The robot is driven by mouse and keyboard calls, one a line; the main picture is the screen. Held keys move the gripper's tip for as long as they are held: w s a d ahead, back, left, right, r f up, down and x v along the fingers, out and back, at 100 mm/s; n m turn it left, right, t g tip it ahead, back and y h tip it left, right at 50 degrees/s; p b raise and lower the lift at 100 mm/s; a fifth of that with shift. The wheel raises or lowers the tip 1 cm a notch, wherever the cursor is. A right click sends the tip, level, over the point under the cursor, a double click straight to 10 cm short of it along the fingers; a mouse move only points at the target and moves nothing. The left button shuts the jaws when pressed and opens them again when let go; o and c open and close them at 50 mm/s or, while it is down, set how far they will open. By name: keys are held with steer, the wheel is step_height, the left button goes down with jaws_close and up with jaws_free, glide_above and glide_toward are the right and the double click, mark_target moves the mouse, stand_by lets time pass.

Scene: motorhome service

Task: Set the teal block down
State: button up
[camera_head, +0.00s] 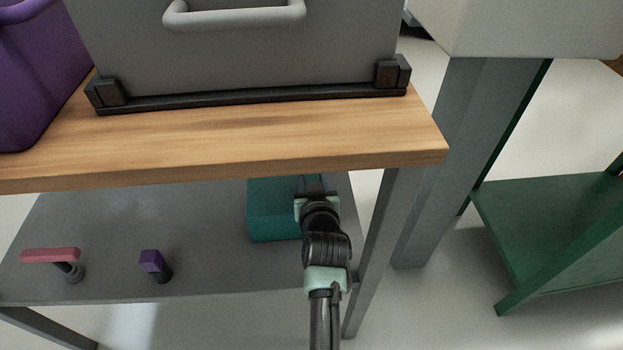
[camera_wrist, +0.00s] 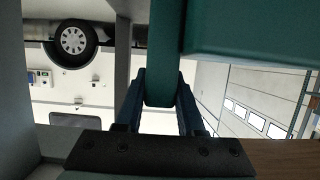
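The teal block (camera_head: 272,212) is under the wooden bench top, over the right part of the grey lower shelf. My gripper (camera_head: 314,186) reaches in from the front at its right side. In the wrist view, the block's large teal body (camera_wrist: 250,30) fills the upper right. A narrower teal part of it (camera_wrist: 163,75) runs down between the two fingers of my gripper (camera_wrist: 162,98), which look shut on it. Whether the block's underside touches the shelf is hidden.
The wooden bench top (camera_head: 250,135) overhangs the grey lower shelf (camera_head: 205,220). A bench leg (camera_head: 375,245) stands close right of my arm. A red-topped piece (camera_head: 50,256) and a purple-topped piece (camera_head: 152,262) stand left on the shelf. Bare shelf lies between them and the block.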

steer(key=o, duration=0.4)
steer(key=shift+r, duration=0.15)
steer(key=shift+p+v, duration=2.45)
steer(key=shift+v, duration=3.6)
